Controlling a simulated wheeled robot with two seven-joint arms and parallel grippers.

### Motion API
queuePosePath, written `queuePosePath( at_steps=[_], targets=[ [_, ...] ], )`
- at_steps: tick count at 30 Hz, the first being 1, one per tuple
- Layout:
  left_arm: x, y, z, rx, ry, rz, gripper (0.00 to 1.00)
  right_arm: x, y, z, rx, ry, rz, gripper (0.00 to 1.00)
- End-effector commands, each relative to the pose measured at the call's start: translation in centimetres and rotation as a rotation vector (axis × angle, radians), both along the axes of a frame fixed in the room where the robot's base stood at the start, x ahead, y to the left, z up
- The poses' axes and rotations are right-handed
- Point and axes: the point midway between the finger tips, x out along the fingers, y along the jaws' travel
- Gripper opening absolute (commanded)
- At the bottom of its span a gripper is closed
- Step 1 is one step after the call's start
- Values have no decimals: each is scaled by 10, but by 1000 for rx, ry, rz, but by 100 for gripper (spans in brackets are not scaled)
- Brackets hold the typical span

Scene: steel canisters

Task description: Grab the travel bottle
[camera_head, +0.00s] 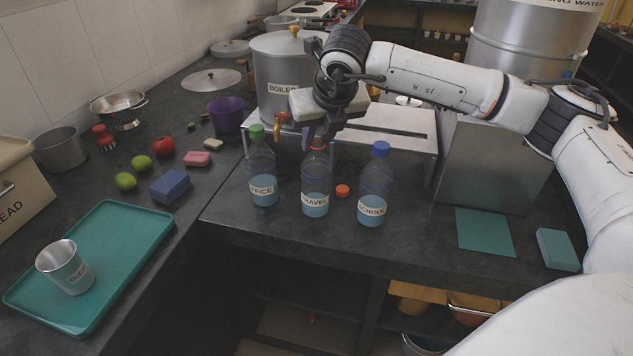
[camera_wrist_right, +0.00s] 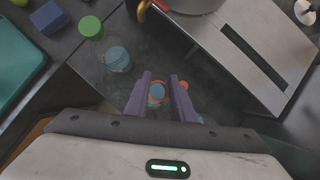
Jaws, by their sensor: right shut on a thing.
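The travel bottle (camera_head: 315,188) is clear, partly filled with blue liquid, with an orange ring at its mouth and a label ending in "RAVEL". It stands upright on the dark counter between two similar bottles. My right gripper (camera_head: 317,142) comes down from above and is shut on the top of the travel bottle. In the right wrist view, the fingers (camera_wrist_right: 164,98) sit either side of the orange ring of the travel bottle (camera_wrist_right: 157,92). My left gripper is not in view.
The green-capped bottle (camera_head: 262,175) and blue-capped "SCHOOL" bottle (camera_head: 374,190) stand close on either side. A loose orange cap (camera_head: 342,190) lies between bottles. Behind are the boiler (camera_head: 280,75) with its tap and a metal stand (camera_head: 400,119). A teal tray (camera_head: 120,240) holds a cup (camera_head: 64,266).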

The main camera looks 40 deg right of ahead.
Motion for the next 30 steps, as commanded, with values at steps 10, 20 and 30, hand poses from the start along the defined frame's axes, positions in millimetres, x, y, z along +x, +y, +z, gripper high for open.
queuePosePath(
  at_steps=[10,20,30],
  targets=[
    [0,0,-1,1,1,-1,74,-3,3,-7,6,19,1,0],
    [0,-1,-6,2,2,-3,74,-1,3,47,6,7,1,0],
    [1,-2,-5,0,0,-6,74,-1,2,95,3,8,3,0]
  ],
)
